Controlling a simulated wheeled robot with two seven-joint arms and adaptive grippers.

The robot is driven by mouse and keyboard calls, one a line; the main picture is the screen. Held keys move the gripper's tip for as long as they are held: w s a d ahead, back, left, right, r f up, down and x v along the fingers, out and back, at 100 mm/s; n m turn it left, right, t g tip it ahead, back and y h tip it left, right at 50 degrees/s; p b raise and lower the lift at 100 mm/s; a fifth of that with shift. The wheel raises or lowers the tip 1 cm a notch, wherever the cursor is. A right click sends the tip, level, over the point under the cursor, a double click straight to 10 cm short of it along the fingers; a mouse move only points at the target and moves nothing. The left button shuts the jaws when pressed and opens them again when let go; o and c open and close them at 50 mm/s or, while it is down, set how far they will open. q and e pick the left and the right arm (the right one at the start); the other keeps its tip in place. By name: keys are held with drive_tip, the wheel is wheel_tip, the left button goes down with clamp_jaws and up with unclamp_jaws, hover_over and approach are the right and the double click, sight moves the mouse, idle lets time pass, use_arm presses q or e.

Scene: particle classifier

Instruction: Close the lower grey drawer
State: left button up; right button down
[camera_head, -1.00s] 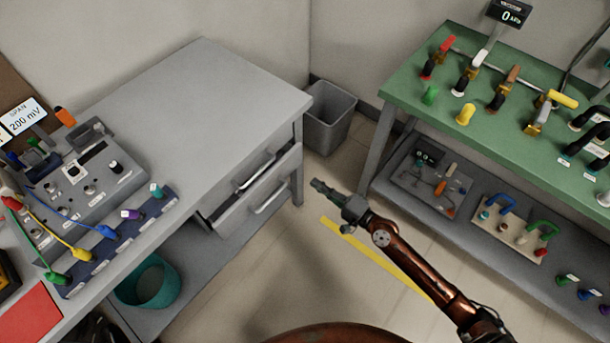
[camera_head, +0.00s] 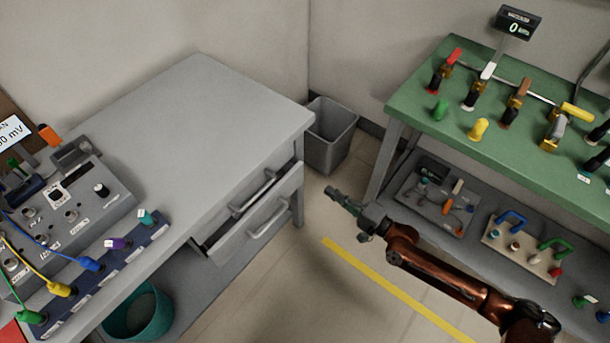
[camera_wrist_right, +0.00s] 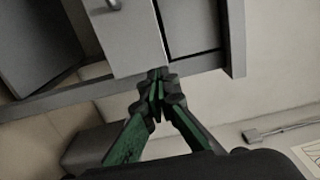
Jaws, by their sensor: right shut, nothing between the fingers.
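The lower grey drawer (camera_head: 262,225) stands pulled out of the grey desk, its front tilted in the picture and its bar handle facing the floor area. A dark gap shows behind its front. The upper drawer's handle (camera_head: 253,190) shows just above it. My right gripper (camera_head: 331,190) is shut and empty, to the right of the drawer and apart from it in the head view. In the right wrist view the closed green fingertips (camera_wrist_right: 156,74) overlap the lower edge of a pale drawer front (camera_wrist_right: 132,42); contact cannot be told. My left gripper is out of view.
A grey bin (camera_head: 328,138) stands behind the desk's corner. A green-topped bench (camera_head: 420,90) with a lower shelf is on the right. A teal bin (camera_head: 140,312) sits under the desk. Floor with a yellow stripe (camera_head: 385,283) lies open between desk and bench.

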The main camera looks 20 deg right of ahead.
approach(298, 170)
drive_tip(key=x, duration=0.5)
drive_tip(key=shift+w+a+f, duration=0.15)
drive_tip(key=shift+a, duration=0.05)
drive_tip(key=shift+w+a, duration=0.35)
drive_tip(key=shift+w, duration=0.2)
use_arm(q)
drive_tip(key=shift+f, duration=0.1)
